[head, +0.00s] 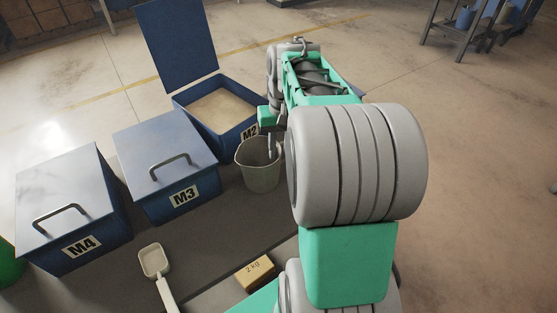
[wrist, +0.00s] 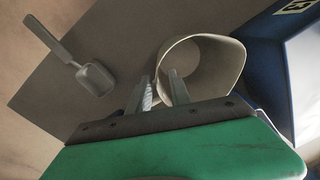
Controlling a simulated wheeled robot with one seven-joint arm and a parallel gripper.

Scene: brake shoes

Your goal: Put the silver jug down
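The silver jug (head: 258,170) is a grey open-topped vessel beside the bin M2, at the edge of my arm in the head view. It looks upright. Its wide mouth and pale inside show in the wrist view (wrist: 215,62). My gripper (wrist: 159,78) is at the jug's rim, with one finger outside the wall and the other inside the mouth. A gap shows between the fingertips, with the rim between them. I cannot tell whether the fingers press on the wall. The head view mostly hides the gripper, and the jug's base contact is unclear.
Blue lidded bins M3 (head: 168,165) and M4 (head: 75,205) stand left of the jug. Bin M2 (head: 222,112) is open, with pale material inside. A white scoop (head: 153,262) and a tan 2 kg block (head: 255,273) lie in front. Dark surface between them is bare.

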